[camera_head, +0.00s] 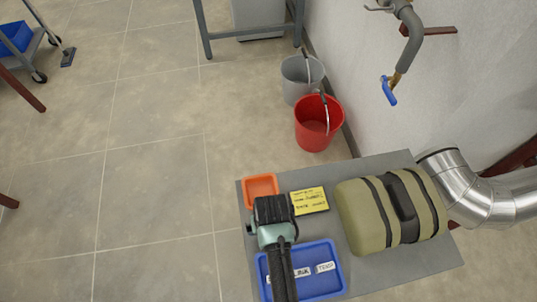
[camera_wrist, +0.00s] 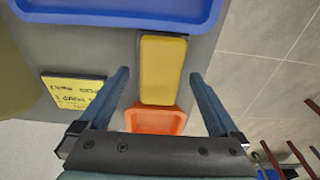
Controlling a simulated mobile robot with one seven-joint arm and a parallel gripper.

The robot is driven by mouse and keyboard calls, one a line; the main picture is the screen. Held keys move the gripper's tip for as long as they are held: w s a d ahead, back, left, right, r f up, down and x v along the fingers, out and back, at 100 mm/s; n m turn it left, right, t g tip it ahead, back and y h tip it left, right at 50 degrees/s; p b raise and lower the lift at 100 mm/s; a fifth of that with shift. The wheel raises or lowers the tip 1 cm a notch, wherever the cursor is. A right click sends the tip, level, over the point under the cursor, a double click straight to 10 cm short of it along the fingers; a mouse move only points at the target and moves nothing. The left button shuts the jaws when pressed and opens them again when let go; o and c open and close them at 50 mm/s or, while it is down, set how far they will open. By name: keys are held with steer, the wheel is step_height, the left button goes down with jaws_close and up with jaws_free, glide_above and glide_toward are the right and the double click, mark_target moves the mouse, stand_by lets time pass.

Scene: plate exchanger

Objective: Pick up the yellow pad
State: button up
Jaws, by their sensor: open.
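A yellow pad with dark handwriting (camera_head: 310,200) lies flat on the grey table, between the orange tray and the olive case. It also shows in the wrist view (camera_wrist: 75,92), left of my gripper's left finger and partly cut by it. My gripper (camera_wrist: 160,75) is open and empty. Its fingers appear on either side of a plain yellow rectangular piece (camera_wrist: 162,68), a block or shallow tray; I cannot tell which. In the head view my gripper (camera_head: 272,210) covers that piece and sits left of the written pad. Its height above the table is unclear.
An orange tray (camera_head: 261,186) and a blue tray with white labels (camera_head: 301,270) flank my gripper on the grey table (camera_head: 385,165). A bulky olive case (camera_head: 362,215) stands right of the pad. Red (camera_head: 319,123) and grey (camera_head: 302,79) buckets stand on the floor behind.

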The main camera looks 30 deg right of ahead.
steer(key=shift+f, duration=0.1)
steer(key=c, duration=1.5)
jaws_close()
